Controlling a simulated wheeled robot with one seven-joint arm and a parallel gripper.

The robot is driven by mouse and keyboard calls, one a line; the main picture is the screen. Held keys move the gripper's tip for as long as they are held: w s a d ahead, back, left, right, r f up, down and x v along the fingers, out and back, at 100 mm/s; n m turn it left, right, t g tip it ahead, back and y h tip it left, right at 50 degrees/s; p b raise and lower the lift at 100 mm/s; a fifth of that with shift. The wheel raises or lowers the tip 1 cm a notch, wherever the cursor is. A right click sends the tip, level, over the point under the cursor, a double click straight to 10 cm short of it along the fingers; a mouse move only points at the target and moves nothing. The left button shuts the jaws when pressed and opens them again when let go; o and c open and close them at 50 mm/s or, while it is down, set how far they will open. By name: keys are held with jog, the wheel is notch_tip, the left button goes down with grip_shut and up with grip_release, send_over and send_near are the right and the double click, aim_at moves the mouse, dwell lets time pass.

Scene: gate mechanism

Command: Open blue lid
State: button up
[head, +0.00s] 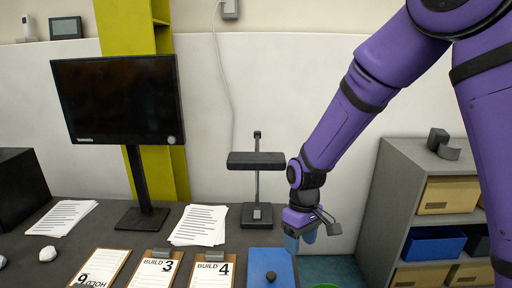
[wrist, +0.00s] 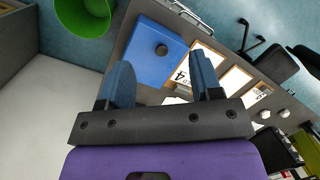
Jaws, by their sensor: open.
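The blue lid (head: 268,268) is a flat blue panel with a dark round knob (head: 271,276), at the right end of the dark desk. In the wrist view the blue lid (wrist: 150,58) lies ahead of my fingers, and its knob (wrist: 162,50) is near the middle of it. The lid appears to lie flat and shut. My gripper (head: 300,240) hangs above and behind the lid's right side in the head view. In the wrist view my gripper (wrist: 162,82) has its two blue fingers apart, with nothing between them. It does not touch the knob.
Clipboards marked 3 (head: 155,270) and 4 (head: 212,272) lie left of the lid. A desk lamp (head: 257,160) and a monitor (head: 120,100) stand behind. A green bin (wrist: 84,16) is on the floor beside the desk. A grey shelf (head: 400,185) stands at the right.

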jog(key=s+d+r+m+t, duration=0.25)
jog(key=d+r, duration=0.25)
jog(key=r, duration=0.4)
jog(key=s+d+r+m+t, duration=0.1)
jog(key=s+d+r, duration=0.4)
jog(key=r, duration=0.4)
jog(key=s+d+r+m+t, duration=0.4)
jog(key=s+d+r, duration=0.4)
jog(key=s, duration=0.5)
jog(key=shift+d+r, duration=0.2)
jog(key=shift+r, duration=0.15)
jog(key=shift+w, duration=0.1)
